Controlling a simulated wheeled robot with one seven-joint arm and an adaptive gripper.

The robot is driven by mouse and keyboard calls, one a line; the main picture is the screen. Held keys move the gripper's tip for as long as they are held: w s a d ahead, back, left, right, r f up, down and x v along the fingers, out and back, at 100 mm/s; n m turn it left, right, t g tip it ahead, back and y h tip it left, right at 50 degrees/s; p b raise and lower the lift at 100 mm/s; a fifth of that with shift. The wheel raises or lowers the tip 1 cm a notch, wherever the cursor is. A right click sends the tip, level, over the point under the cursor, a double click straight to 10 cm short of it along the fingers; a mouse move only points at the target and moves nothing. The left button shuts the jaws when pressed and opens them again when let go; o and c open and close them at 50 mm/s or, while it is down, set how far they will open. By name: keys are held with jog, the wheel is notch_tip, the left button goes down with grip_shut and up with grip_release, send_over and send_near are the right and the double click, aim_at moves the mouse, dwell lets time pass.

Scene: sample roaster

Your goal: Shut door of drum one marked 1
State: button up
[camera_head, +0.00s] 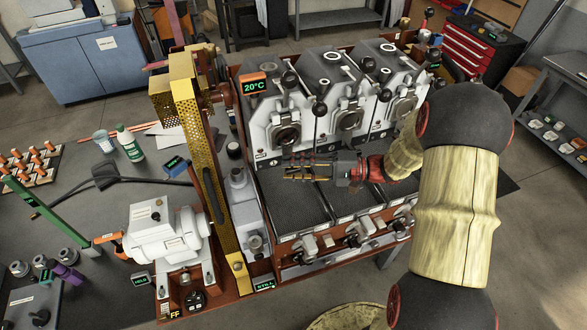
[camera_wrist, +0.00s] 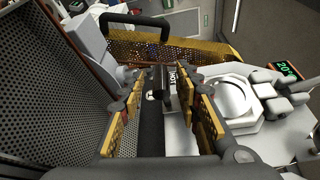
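The roaster has three drums side by side in the head view. The leftmost drum (camera_head: 287,130) has a round front with a dark centre. I cannot read a 1 on it or tell how far its door stands open. My gripper (camera_head: 287,167) points left, just in front of and below this drum, above the dark perforated tray. In the wrist view my gripper (camera_wrist: 168,88) has its gold-padded fingers apart, with no object held between them. A dark strip with a HOT label (camera_wrist: 172,77) shows beyond the gap. A pale round drum fitting (camera_wrist: 234,98) stands right of the fingers.
The middle drum (camera_head: 350,118) and right drum (camera_head: 403,104) stand beside it. Perforated trays (camera_head: 300,205) lie below my gripper. A yellow perforated guard (camera_head: 212,150) rises at the roaster's left, also near ahead in the wrist view (camera_wrist: 165,47). A 20°C display (camera_head: 255,86) sits above.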

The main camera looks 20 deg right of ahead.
jog(key=v, duration=1.2)
jog(key=shift+s, duration=0.1)
jog(key=s+r+p, duration=0.4)
jog(key=s+r, duration=0.1)
jog(key=r, duration=0.1)
dwell(0.9)
dwell(0.4)
